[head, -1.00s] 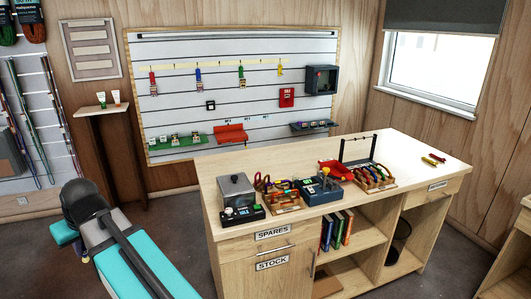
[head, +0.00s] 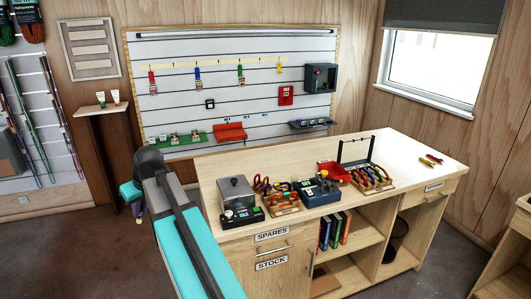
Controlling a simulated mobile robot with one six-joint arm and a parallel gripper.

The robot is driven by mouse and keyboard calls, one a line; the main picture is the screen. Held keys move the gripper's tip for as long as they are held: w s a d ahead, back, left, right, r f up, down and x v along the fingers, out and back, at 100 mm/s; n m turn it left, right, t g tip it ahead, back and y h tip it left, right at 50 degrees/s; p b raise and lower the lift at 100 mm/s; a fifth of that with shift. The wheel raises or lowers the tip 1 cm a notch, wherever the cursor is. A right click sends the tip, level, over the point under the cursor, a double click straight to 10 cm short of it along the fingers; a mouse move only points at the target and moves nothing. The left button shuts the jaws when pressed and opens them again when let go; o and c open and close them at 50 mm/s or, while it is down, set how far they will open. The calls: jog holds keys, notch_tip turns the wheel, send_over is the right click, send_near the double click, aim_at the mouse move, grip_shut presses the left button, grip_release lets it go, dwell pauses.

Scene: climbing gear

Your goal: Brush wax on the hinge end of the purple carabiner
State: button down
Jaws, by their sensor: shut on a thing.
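My arm is in the left of the head view, with its turquoise and grey link rising from the bottom edge. My gripper does not show clearly; the far part of the arm is mostly behind this link. Several coloured carabiners hang or lie in a wooden rack (head: 383,187) on the bench (head: 412,160). More coloured, looped pieces sit in a wooden tray (head: 284,209) left of it. I cannot single out the purple carabiner or its hinge end at this size. I cannot make out a wax brush or name a wax container.
A grey box (head: 236,192) and a black tray (head: 243,218) stand at the bench's left end. A dark blue box (head: 319,192) and red bin (head: 334,172) are between tray and rack. Red and yellow pieces (head: 431,159) lie far right. The bench's right part is mostly clear.

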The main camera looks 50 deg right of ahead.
jog(key=s+d+r+m+p, duration=0.1)
jog(key=s+d+r+p, duration=0.15)
jog(key=d, duration=0.95)
jog(key=s+d+r+p, duration=0.1)
jog(key=s+d+p, duration=0.15)
jog(key=d, duration=1.05)
jog(key=s+d+r+p, duration=0.1)
jog(key=s+d, duration=0.6)
jog(key=d, duration=0.3)
jog(key=s+d+r+h+p, duration=0.1)
jog(key=s+d+r+p, duration=0.1)
jog(key=s+d, duration=0.4)
jog(key=d, duration=0.4)
jog(key=shift+s+m+p, duration=0.3)
jog(key=shift+s, duration=0.05)
jog(key=shift+f, duration=0.15)
